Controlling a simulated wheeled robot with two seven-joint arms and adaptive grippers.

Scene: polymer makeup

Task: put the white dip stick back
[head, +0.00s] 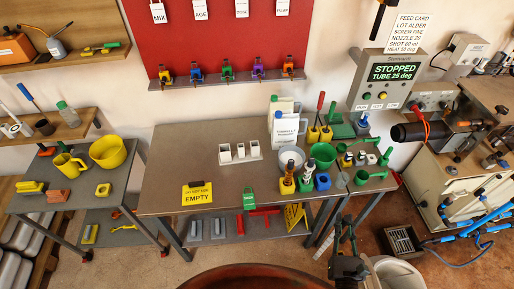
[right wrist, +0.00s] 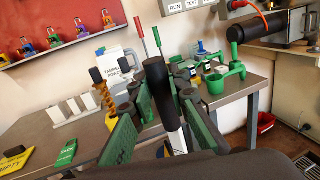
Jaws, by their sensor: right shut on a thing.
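The white dip stick (head: 323,248) is a pale strip with a thick black handle (right wrist: 155,92). In the head view it slants down and left below my right gripper (head: 345,230). My right gripper has green-padded fingers (right wrist: 152,122), shut on the dip stick near its handle. The stick is in the air in front of the right end of the grey table (head: 170,170). In the right wrist view its white part (right wrist: 176,138) shows between the fingers, and its lower end is hidden. I cannot tell which holder belongs to the stick. My left gripper is not in view.
Yellow and blue blocks with upright tools, a green funnel (head: 323,155), a white bowl (head: 290,157) and a white jug (head: 286,131) crowd the table's right end. Green cup holders (head: 371,176) jut out at its right. A brown round rim (head: 250,275) is at the bottom.

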